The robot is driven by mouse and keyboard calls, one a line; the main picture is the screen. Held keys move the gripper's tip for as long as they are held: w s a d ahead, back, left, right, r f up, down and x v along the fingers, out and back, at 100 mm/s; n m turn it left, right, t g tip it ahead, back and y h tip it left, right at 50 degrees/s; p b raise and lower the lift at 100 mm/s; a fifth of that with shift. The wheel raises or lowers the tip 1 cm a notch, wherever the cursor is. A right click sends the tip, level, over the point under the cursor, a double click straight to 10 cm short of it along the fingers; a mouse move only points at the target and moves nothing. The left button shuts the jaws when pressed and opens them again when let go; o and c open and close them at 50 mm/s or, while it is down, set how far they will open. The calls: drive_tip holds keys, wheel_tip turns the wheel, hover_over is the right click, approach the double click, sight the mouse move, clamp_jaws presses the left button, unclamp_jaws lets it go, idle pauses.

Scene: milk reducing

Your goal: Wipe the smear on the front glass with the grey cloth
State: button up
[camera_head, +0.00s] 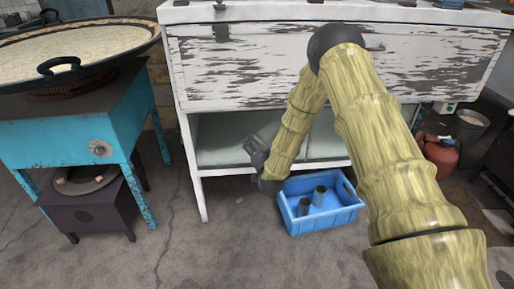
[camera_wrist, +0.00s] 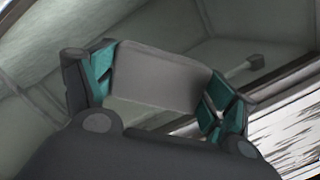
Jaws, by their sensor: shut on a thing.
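My gripper (camera_head: 256,151) is at the left-middle of the opening under the white cabinet's front, in front of pale greenish panes (camera_head: 220,134). In the wrist view, its two fingers with teal pads (camera_wrist: 160,85) are shut on a flat grey piece, the grey cloth (camera_wrist: 158,76), held between them. I cannot make out the cloth in the head view. Pale greenish surfaces (camera_wrist: 215,45) lie beyond the cloth. I cannot tell whether the cloth touches the glass. I see no clear smear in either view.
A blue crate (camera_head: 343,216) with dark cups stands on the floor just below my gripper. A turquoise stand (camera_head: 65,130) with a wide pan (camera_head: 75,40) is at the left. A red canister (camera_head: 443,158) and a bucket (camera_head: 468,127) are at the right. Floor at front left is clear.

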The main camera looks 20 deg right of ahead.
drive_tip(key=shift+p+v, duration=0.35)
drive_tip(key=shift+v, duration=1.15)
drive_tip(key=shift+a, duration=0.2)
